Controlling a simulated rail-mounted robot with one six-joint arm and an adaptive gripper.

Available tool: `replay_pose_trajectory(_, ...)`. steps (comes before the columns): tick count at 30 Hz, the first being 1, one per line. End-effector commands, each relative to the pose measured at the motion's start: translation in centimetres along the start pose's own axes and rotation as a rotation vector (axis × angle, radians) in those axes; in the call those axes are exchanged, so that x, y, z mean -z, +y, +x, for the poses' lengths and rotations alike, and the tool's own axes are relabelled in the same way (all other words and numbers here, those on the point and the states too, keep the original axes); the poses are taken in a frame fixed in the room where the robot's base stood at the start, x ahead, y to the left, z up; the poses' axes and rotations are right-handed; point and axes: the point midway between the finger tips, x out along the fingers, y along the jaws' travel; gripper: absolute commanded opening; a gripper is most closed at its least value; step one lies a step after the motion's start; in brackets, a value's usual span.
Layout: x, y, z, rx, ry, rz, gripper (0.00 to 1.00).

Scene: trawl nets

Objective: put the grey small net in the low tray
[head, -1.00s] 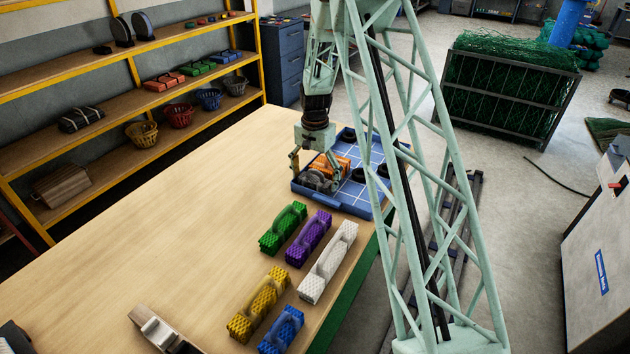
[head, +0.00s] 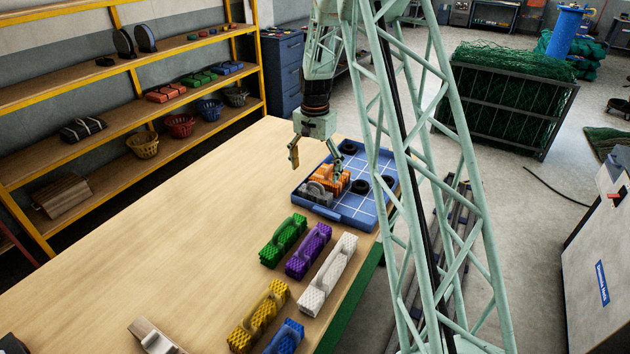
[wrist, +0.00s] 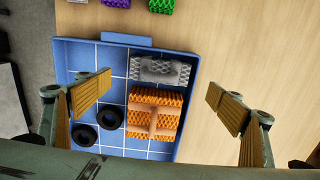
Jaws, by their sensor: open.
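The grey small net (head: 318,191) lies in the low blue tray (head: 354,214), near the tray's front-left corner. In the wrist view the grey net (wrist: 160,70) lies flat inside the tray (wrist: 77,60), close to the handle end. An orange net (head: 327,180) lies right beside it in the tray, and it also shows in the wrist view (wrist: 154,120). My gripper (head: 315,167) is open and empty above the tray. In the wrist view its wide-spread fingers (wrist: 160,100) are on either side of the nets, with nothing between the pads.
Black rings (head: 360,186) lie in the tray. Green (head: 283,241), purple (head: 308,250), white (head: 328,275), yellow (head: 258,316) and blue (head: 285,337) nets lie on the table in front. The table's left side (head: 170,240) is clear. A shelf with baskets (head: 142,145) stands at the left.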

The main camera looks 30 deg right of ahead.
Motion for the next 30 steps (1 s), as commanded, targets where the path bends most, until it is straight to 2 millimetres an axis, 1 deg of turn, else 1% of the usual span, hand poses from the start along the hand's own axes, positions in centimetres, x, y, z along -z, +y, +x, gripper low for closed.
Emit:
replay_pose_trajectory(1,0.0,0.0,-0.7,0.001,0.001,0.0,0.86)
replay_pose_trajectory(3,0.0,0.0,-1.5,0.0,0.0,0.0,0.86)
replay_pose_trajectory(9,0.0,0.0,-2.6,0.0,0.0,0.0,0.86)
replay_pose_trajectory(30,0.0,0.0,-2.9,0.0,0.0,0.0,0.86)
